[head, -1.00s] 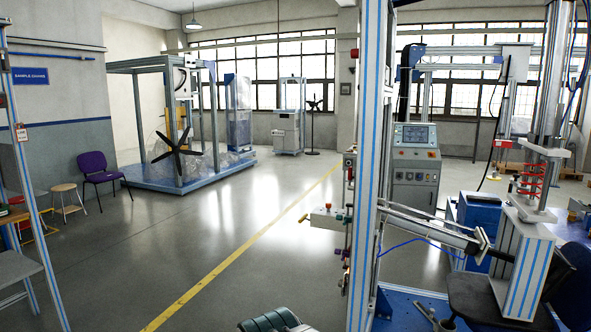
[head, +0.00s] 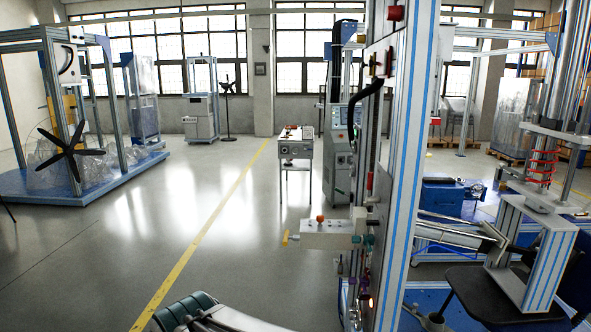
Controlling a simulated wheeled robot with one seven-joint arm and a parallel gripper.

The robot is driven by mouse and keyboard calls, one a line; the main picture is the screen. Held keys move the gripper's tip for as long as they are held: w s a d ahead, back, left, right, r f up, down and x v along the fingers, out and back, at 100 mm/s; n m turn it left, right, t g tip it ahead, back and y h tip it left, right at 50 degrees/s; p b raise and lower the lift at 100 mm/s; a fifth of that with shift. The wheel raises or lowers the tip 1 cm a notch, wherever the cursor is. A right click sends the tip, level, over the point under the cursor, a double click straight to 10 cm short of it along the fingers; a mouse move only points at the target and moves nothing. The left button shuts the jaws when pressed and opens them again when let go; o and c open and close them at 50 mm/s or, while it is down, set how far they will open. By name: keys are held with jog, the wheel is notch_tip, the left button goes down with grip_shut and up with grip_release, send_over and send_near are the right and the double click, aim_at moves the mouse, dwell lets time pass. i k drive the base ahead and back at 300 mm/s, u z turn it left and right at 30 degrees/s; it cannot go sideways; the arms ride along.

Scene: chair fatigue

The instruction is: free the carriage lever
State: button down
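A pale box-shaped carriage (head: 330,235) juts out to the left from the upright post of the blue and white test rig (head: 408,170). A yellow lever-like handle (head: 286,238) sticks out at its left end, and an orange knob (head: 320,219) stands on its top. Teal knobs (head: 362,240) are at its right end by the post. I cannot tell which of these is the carriage lever. A dark teal, rounded part of my arm shows at the bottom edge, well below and left of the carriage. My gripper's fingers are not in view.
A black chair seat (head: 490,296) stands under the rig's press at right. A small bench (head: 295,150) and a grey control cabinet (head: 338,165) stand behind. A caged rig with a black fan (head: 71,155) is at left. The floor left of the yellow line (head: 200,240) is clear.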

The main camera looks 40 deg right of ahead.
aim_at(369, 185)
jog(key=z, duration=0.85)
jog(key=i, duration=1.5)
jog(key=z, duration=0.9)
